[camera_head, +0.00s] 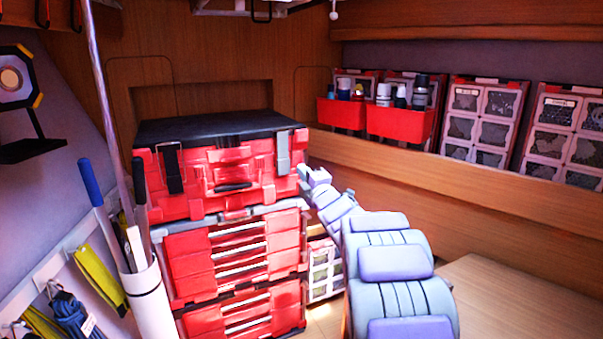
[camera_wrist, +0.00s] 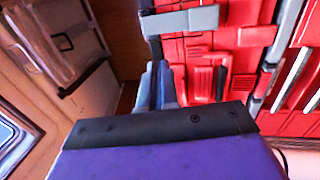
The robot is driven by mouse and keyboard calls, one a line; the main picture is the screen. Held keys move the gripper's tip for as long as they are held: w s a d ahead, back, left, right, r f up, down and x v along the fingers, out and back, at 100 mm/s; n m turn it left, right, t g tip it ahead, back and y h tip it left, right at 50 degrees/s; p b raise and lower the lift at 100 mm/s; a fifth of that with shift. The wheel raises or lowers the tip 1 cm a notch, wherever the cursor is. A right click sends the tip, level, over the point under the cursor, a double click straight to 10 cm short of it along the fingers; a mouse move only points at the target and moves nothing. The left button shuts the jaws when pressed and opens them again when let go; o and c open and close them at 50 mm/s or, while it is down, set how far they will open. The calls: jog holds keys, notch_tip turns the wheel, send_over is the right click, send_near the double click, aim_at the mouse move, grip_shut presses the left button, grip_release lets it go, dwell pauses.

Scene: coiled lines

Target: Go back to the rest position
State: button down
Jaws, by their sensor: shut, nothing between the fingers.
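My arm reaches from the bottom of the head view toward the stack of red toolboxes (camera_head: 235,250). My gripper (camera_head: 314,176) is at the right side of the top toolbox, small and partly unclear there. In the wrist view my gripper (camera_wrist: 157,85) shows two grey-blue fingers close together beyond a dark plate, shut with nothing held. Red toolbox surface (camera_wrist: 205,70) with a grey latch lies just beyond the fingers. I cannot tell whether the fingers touch it. A blue coiled line (camera_head: 75,315) hangs on the rail at the lower left.
A white tube (camera_head: 150,305) with long handles stands left of the toolboxes. A yellow strap (camera_head: 100,280) hangs beside it. Red bins (camera_head: 400,123) with bottles and several part organizers (camera_head: 485,120) line the right shelf. The wooden surface (camera_head: 530,305) at the lower right is clear.

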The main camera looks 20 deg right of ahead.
jog(key=shift+a, duration=0.15)
jog(key=s+a+f+m+g+h, duration=0.1)
jog(key=s+a+f+m+g, duration=0.35)
jog(key=s, duration=0.35)
jog(key=s+a+f+m+g+h, duration=0.1)
jog(key=s+a+f+m+g, duration=0.25)
jog(key=s+f, duration=0.4)
jog(key=s+a+f+m+g+h, duration=0.1)
jog(key=s+a+f+m+g, duration=0.3)
jog(key=s, duration=0.6)
jog(key=s+a+f+m+g+y, duration=0.1)
jog(key=s+a+f+m+g, duration=0.1)
jog(key=s, duration=0.8)
jog(key=s+a+f+m+g+y, duration=0.1)
jog(key=s+a+g, duration=0.3)
jog(key=s, duration=0.6)
jog(key=s+a+f+m+g+y+b, duration=0.1)
jog(key=s+a+f+m+g, duration=0.2)
jog(key=s, duration=0.8)
jog(key=shift+a+f+g, duration=0.3)
jog(key=shift+a+g, duration=0.3)
jog(key=shift+a, duration=0.05)
